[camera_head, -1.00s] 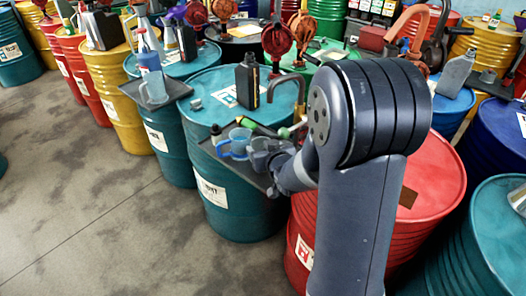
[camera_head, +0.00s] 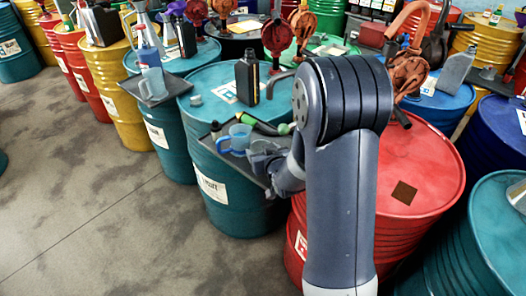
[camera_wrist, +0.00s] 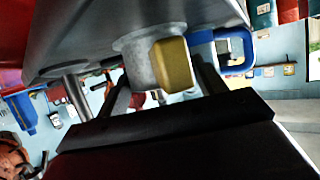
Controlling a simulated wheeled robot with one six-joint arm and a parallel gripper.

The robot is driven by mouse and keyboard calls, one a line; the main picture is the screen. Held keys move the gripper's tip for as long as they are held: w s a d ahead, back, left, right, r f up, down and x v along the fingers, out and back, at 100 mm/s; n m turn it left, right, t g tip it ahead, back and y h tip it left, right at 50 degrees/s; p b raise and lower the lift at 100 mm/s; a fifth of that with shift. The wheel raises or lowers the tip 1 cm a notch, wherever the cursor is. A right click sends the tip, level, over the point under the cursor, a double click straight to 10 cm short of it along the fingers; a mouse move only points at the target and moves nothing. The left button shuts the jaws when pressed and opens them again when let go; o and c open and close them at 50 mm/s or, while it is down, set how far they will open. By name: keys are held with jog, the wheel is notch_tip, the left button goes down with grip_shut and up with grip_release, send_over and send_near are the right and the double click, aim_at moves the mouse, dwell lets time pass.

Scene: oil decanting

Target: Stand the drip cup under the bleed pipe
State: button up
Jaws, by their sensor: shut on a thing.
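A translucent blue cup with a bright blue handle, which I take as the drip cup (camera_head: 240,136), is at the dark shelf on the front teal drum. My gripper (camera_head: 262,153) is at its right side and appears shut on it; the exact contact is hard to see. In the wrist view a blue handle (camera_wrist: 236,46) shows beyond my gripper (camera_wrist: 166,82), with a grey round part and a yellow block between the fingers.
A green and black tool (camera_head: 262,127) lies beside the cup. A black bottle (camera_head: 247,78) stands on the teal drum (camera_head: 212,82). A red drum (camera_head: 425,165) is at right. Floor at left is clear.

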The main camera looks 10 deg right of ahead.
jog(key=o, duration=1)
jog(key=shift+o, duration=0.2)
jog(key=shift+r, duration=0.1)
